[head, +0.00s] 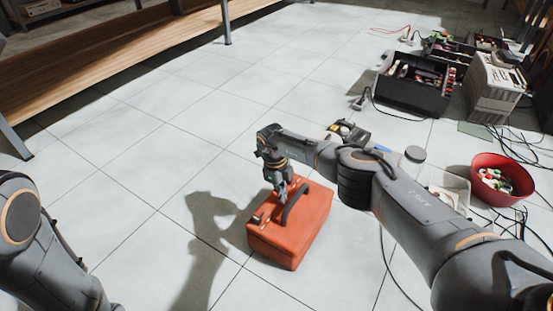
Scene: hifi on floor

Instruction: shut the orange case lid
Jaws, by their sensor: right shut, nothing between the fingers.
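The orange case (290,235) stands on the tiled floor in the middle of the head view. Its lid is down over the body, with a dark handle (294,203) on top. I cannot tell whether it is latched. My right gripper (282,196) is shut and empty, pointing down at the top of the case near the handle. It seems to touch or nearly touch the lid; which one I cannot tell. My left arm shows at the lower left, but its gripper is out of view.
A wooden bench (120,60) runs along the upper left. At the right are a black toolbox (415,92), a red bowl (502,180), a white container (452,188), a pale stacked unit (493,88) and loose cables. The floor left of the case is clear.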

